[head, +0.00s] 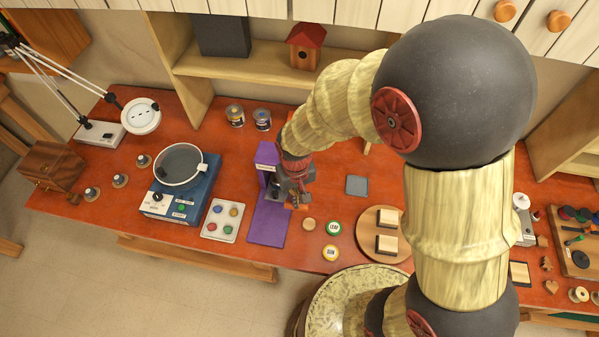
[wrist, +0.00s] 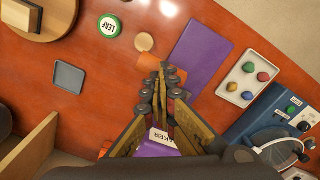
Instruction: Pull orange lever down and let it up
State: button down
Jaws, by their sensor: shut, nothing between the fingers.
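The purple device has an upright part (head: 265,162) with a white label and a flat purple plate (head: 268,223) in front; the plate also shows in the wrist view (wrist: 203,48). The label is partly hidden in the wrist view, where its end reads "AKER". My gripper (head: 297,196) is beside the upright on its right, fingers pointing down. In the wrist view the gripper (wrist: 167,76) has its fingers together with nothing between them. The orange lever (wrist: 149,61) shows just past the fingertips, partly covered by them. I cannot tell whether they touch.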

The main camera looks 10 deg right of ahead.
jog(key=shift+w+f+b, duration=0.1)
jog(key=shift+f+b, duration=0.35)
jog(key=shift+f, duration=0.45)
jog(key=shift+w+d+f+b, duration=0.1)
jog(key=shift+w+f+b, duration=0.05)
jog(key=shift+f+b, duration=0.55)
jog(key=shift+w+d+f+b, duration=0.1)
jog(key=shift+w+f+b, duration=0.2)
jog(key=shift+f, duration=0.45)
jog(key=shift+w+d+f+b, duration=0.1)
jog(key=shift+w+f+b, duration=0.05)
jog(key=shift+f+b, duration=0.3)
